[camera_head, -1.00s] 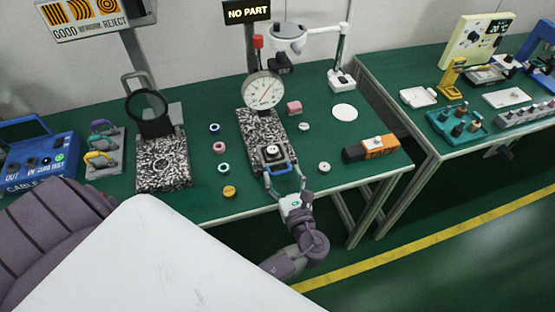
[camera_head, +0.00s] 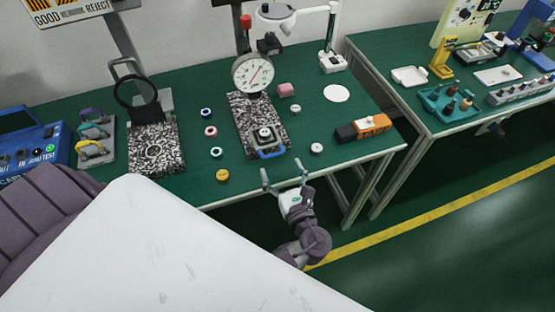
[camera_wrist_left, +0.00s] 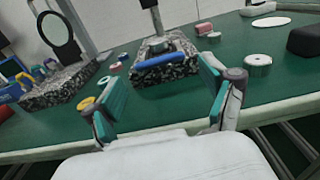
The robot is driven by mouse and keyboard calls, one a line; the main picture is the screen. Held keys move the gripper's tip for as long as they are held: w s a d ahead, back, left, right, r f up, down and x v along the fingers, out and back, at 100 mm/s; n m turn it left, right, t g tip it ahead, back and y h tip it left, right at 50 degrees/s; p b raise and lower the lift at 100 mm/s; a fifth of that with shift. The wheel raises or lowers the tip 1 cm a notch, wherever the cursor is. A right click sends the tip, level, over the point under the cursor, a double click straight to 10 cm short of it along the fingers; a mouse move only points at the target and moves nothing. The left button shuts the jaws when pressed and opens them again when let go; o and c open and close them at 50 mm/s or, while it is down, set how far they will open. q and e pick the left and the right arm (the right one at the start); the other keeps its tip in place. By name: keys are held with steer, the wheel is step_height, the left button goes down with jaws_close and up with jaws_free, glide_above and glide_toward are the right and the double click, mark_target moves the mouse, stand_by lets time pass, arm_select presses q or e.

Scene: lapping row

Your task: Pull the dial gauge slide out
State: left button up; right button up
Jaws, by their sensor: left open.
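The dial gauge (camera_head: 253,74) stands on a post over a speckled granite base (camera_head: 243,113) on the green table. Its slide (camera_head: 265,137) sits at the front of the base, a small platform with a blue handle (camera_head: 269,153) facing me. In the left wrist view the blue handle (camera_wrist_left: 161,60) shows ahead, between and beyond the fingers. My left gripper (camera_head: 285,178) is open and empty, just in front of the table edge and apart from the handle; its teal-padded fingers (camera_wrist_left: 160,95) are spread wide. My right gripper is not in view.
Several small rings (camera_head: 211,131) lie left of the base, with a yellow one (camera_head: 223,175) near the edge. A pink block (camera_head: 286,90), a white ring (camera_head: 317,148) and an orange-and-black block (camera_head: 362,128) lie right. A magnifier (camera_head: 137,95) stands left.

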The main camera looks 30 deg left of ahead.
arm_select(q)
steer(key=v, duration=0.8)
steer(key=shift+s+d, duration=0.2)
steer(key=shift+d, duration=0.05)
steer(key=s+a+f+n+g+h, duration=0.25)
steer(key=s+f+h, duration=0.2)
steer(key=f, duration=1.05)
steer(key=s+a+f+n+g+h, duration=0.1)
steer(key=s+f+n+g+h, duration=0.25)
steer(key=f, duration=1.05)
steer(key=s+a+f+n+g+h, duration=0.2)
steer(key=s+f+n, duration=0.5)
steer(key=s+n, duration=0.2)
steer(key=s+a+f+n+g+h, duration=0.2)
steer(key=s+f+n, duration=0.5)
steer(key=s, duration=0.6)
steer(key=shift+a+n+g+h, duration=0.4)
steer(key=shift+a+n+h, duration=0.1)
steer(key=shift+n+h, duration=0.35)
